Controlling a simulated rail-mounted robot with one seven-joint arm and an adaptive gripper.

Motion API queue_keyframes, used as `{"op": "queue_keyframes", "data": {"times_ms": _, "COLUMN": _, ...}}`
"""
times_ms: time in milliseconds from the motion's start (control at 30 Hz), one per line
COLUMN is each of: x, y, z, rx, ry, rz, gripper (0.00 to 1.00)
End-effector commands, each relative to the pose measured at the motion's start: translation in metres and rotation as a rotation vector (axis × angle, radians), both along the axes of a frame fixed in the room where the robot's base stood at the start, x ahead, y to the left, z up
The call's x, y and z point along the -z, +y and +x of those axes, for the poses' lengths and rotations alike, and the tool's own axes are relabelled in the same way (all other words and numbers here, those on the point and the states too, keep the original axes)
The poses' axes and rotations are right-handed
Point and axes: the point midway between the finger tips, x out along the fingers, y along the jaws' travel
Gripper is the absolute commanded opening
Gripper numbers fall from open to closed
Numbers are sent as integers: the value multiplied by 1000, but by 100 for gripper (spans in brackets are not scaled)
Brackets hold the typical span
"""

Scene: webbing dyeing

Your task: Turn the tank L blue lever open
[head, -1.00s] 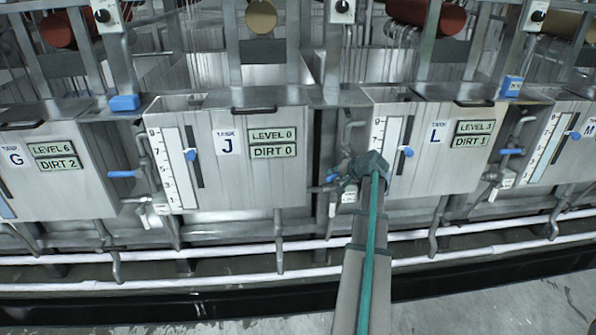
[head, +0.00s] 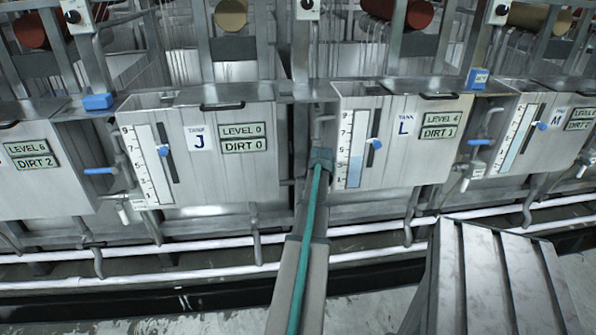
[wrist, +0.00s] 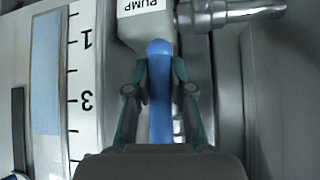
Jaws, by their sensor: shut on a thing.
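Tank L (head: 395,165) is a grey metal tank right of centre in the head view, with a white gauge strip and a panel that seems to read level 4, dirt 1. My gripper (head: 321,158) is at its left side, in the gap beside tank J. In the wrist view my gripper (wrist: 160,64) has its two fingers closed on either side of the blue lever (wrist: 161,105). The lever points straight down the picture from a grey valve body labelled PUMP (wrist: 145,22). In the head view my arm hides the lever.
Tank J (head: 205,165) stands to the left, with a blue lever (head: 100,171) at its left side. Another blue lever (head: 479,142) is right of tank L. White pipes (head: 150,252) run low along the front. A metal pipe (wrist: 255,10) leaves the valve.

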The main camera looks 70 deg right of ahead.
Motion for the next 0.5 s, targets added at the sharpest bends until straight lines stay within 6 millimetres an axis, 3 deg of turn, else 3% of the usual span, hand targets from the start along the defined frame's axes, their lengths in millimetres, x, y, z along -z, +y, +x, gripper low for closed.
{"op": "queue_keyframes", "data": {"times_ms": 200, "x": 0, "y": -6, "z": -14, "rx": 16, "ry": 23, "rz": -15, "gripper": 0}}
{"op": "queue_keyframes", "data": {"times_ms": 500, "x": 0, "y": -6, "z": -15, "rx": 16, "ry": 26, "rz": -17, "gripper": 0}}
